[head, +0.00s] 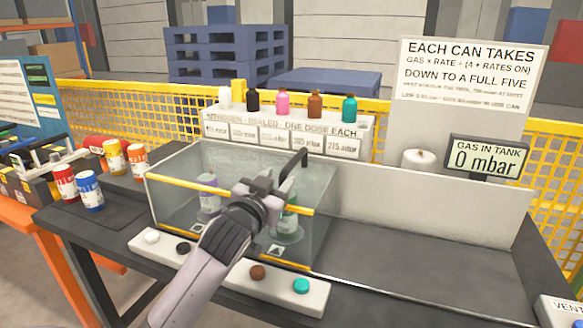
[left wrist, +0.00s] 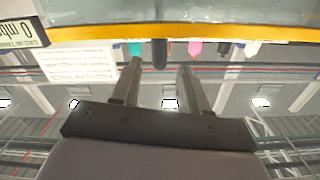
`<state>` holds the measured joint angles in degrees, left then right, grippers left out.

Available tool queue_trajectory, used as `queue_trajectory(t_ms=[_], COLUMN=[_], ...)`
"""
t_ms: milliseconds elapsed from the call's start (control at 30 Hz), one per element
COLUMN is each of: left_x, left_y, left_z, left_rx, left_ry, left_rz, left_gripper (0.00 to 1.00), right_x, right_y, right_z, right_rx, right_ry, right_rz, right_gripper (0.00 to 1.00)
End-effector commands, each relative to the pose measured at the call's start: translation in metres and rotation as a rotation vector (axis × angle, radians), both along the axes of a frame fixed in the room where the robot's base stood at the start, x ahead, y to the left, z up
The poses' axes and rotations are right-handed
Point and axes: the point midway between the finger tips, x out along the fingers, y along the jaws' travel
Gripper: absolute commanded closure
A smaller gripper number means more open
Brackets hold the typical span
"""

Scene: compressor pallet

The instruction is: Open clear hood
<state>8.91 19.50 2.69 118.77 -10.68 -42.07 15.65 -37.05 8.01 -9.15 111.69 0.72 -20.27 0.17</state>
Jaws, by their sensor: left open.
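The clear hood (head: 180,205) is a see-through box with yellow edge strips on the dark bench, and it looks closed. A black bar handle (head: 294,164) rises at its upper front, just beyond my left gripper (head: 264,184). That gripper is open in front of the hood and hides part of its front edge. In the left wrist view the two fingers (left wrist: 160,82) are apart, with a dark bar, apparently the handle, between their tips. Whether they touch it is unclear. The yellow edge (left wrist: 100,31) lies just beyond them. My right gripper is not in view.
Cans (head: 90,191) stand left of the hood, and several coloured bottles stand on a white rack (head: 365,124) behind it. A strip with coloured buttons (head: 302,286) lies in front. A display (head: 487,157) reads 0 mbar. The bench right of the hood (head: 420,265) is clear.

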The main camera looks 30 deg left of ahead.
Motion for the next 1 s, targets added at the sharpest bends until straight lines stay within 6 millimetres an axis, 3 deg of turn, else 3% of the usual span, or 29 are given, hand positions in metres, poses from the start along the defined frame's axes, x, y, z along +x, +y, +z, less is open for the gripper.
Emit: queue_trajectory(t_ms=[500,933,967,1000], left_x=[0.056,0.063,0.063,0.063], left_y=[0.013,0.015,0.015,0.015], left_z=[0.001,0.0,0.0,0.0], left_rx=[-0.001,0.0,0.0,0.0], left_ry=[-0.001,0.0,0.0,0.0], left_rz=[0.0,-0.001,-0.001,-0.001], left_gripper=[0.56,0.56,0.62,0.75], right_x=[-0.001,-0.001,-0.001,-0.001], right_y=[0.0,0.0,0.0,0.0], right_z=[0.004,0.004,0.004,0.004], right_rx=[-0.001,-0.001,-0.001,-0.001], right_ry=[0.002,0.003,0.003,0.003], right_rz=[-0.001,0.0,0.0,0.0], right_gripper=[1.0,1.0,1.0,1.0])
